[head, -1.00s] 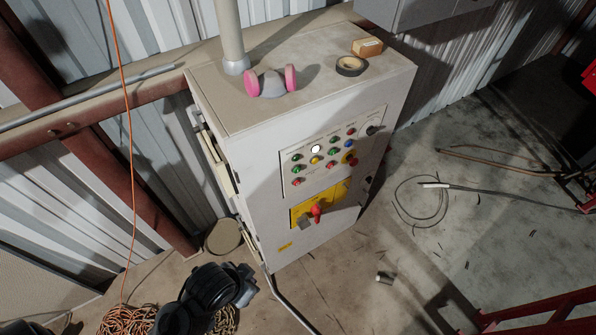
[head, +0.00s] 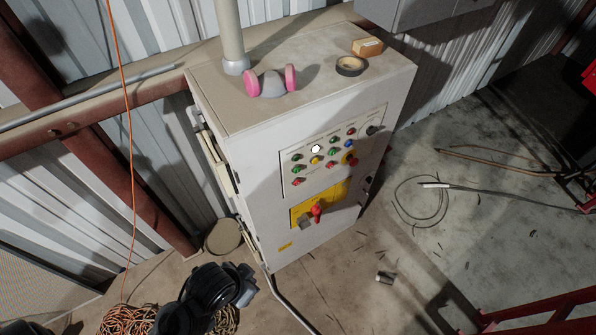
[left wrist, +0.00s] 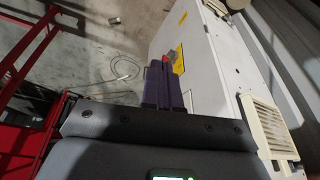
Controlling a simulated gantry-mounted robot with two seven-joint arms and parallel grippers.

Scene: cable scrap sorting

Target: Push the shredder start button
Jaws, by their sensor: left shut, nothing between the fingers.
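The control panel (head: 309,175) is on the front of a tall white cabinet (head: 240,175) in the head view. It carries several small green, red, yellow and blue buttons and a brightly lit white one (head: 316,149). Its labels are too small to read, so I cannot tell which is the start button. A red rotary switch (head: 317,212) sits on a yellow plate (head: 335,200) below. In the left wrist view, my left gripper (left wrist: 166,66) is shut and empty, its dark purple fingers overlapping the cabinet (left wrist: 205,60) near the red switch. Contact cannot be told. My right gripper is not in view.
Pink-and-grey respirator (head: 270,83), tape roll (head: 351,66) and small brown box (head: 367,47) lie on the cabinet top. An orange cable (head: 127,150) hangs at left. A looped cable (head: 420,219) lies on the floor at right. Red metal framing (head: 540,310) stands at lower right.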

